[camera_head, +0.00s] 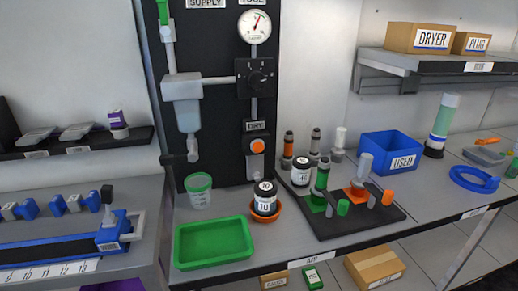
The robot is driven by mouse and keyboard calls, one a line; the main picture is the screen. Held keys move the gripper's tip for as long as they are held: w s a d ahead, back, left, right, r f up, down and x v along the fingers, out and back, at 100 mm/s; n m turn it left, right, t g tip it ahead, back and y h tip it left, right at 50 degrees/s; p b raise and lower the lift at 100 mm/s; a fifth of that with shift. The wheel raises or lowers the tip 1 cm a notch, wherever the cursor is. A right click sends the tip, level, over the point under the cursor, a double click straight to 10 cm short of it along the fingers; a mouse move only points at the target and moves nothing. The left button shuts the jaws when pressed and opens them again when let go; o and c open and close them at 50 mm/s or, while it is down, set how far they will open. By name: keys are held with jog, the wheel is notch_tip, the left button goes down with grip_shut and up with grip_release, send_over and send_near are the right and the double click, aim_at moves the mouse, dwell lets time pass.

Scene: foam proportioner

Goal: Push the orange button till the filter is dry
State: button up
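The orange button (257,145) sits on the dark upright panel (215,60), just below a label reading DRY (256,126). Nothing covers the button. A pale grey housing with a translucent bowl (187,115) hangs on the panel to the left of the button. It may be the filter, but I cannot tell, nor whether it is wet or dry. My gripper is not in view.
Below the panel stand a green-lidded cup (199,190), a green tray (213,242) and a jar marked 10 (265,198) in an orange dish. A black rack (345,219) with coloured fittings and a blue USED bin (391,152) are to the right. Space before the button looks clear.

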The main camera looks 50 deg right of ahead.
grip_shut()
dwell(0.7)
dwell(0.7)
